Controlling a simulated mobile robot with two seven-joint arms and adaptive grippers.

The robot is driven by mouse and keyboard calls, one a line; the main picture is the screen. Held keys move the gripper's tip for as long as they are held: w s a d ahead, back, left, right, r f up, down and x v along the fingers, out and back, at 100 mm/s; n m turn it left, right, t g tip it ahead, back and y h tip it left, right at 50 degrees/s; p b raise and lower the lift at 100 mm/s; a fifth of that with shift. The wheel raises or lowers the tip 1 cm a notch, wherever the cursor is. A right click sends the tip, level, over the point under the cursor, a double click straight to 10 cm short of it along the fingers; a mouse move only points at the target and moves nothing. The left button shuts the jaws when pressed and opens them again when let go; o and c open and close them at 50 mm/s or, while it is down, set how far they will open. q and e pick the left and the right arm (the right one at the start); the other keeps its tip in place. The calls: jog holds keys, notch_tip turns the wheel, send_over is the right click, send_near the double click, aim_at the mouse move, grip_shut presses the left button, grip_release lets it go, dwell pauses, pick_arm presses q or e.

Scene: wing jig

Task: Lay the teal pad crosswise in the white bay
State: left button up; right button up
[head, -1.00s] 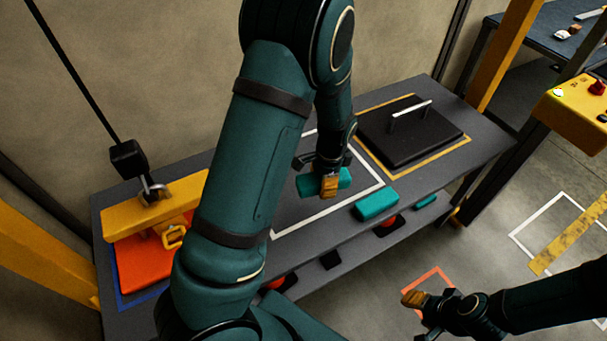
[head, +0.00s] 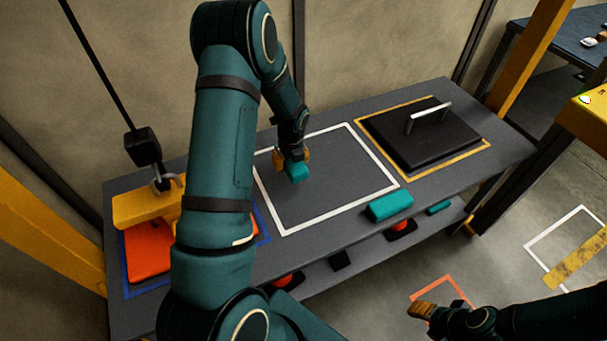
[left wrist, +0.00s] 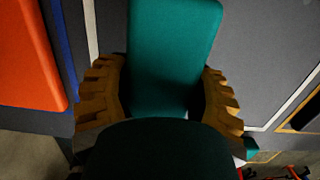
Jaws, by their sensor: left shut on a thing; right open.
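My left gripper (head: 284,160) is shut on a teal pad (head: 297,172). It holds the pad over the left-back part of the white bay (head: 335,180), inside the white outline. The pad's near end points toward the front; I cannot tell whether it touches the table. In the left wrist view the pad (left wrist: 172,50) runs lengthwise away between the two yellow-brown fingers of the left gripper (left wrist: 165,85). My right gripper (head: 424,309) is open and empty, low at the right, in front of the table.
A second teal block (head: 390,205) lies at the table's front edge. A black plate with a handle (head: 420,140) fills the yellow-outlined bay. An orange block (head: 148,257) and yellow beam (head: 146,208) occupy the blue-outlined left bay. The white bay's right half is clear.

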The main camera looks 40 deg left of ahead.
pick_arm(q)
notch_tip(320, 180, down, 8)
jog(key=shift+r+b, duration=0.2)
jog(key=shift+b, duration=0.4)
jog(key=shift+r, duration=0.1)
jog(key=shift+f, duration=0.25)
jog(key=o, duration=1.2)
jog(key=shift+r, duration=0.1)
